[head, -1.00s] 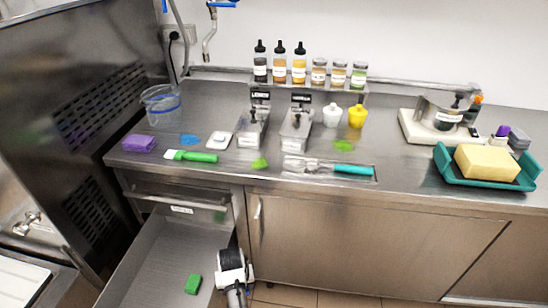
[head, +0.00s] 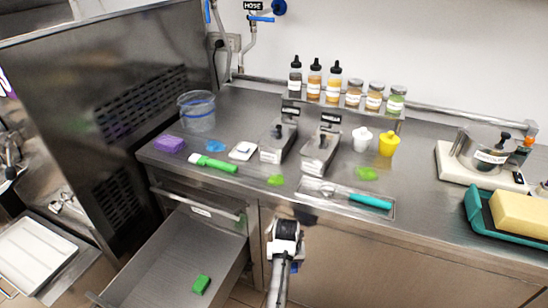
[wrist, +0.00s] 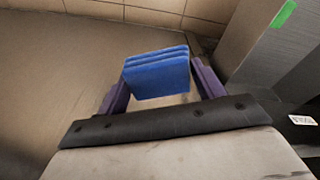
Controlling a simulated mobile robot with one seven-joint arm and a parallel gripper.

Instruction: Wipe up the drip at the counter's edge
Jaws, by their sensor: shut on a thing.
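My gripper (wrist: 160,88) is shut on a folded blue cloth (wrist: 157,74), held between its two purple fingers in the wrist view. In the head view my wrist is in front of the cabinet, below the counter's front edge; the cloth cannot be made out there. A green drip (head: 276,180) lies near the front edge of the steel counter (head: 250,187), above and apart from my gripper. Another green spill (head: 366,173) lies farther right, and a blue spill (head: 215,146) lies at the left.
An open drawer (head: 170,262) juts out left of my arm, with a green block (head: 201,284) inside. A green-handled brush (head: 214,163), a purple sponge (head: 169,144) and a tray with a teal-handled tool (head: 370,201) lie along the counter front. Two dispensers stand behind the drip.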

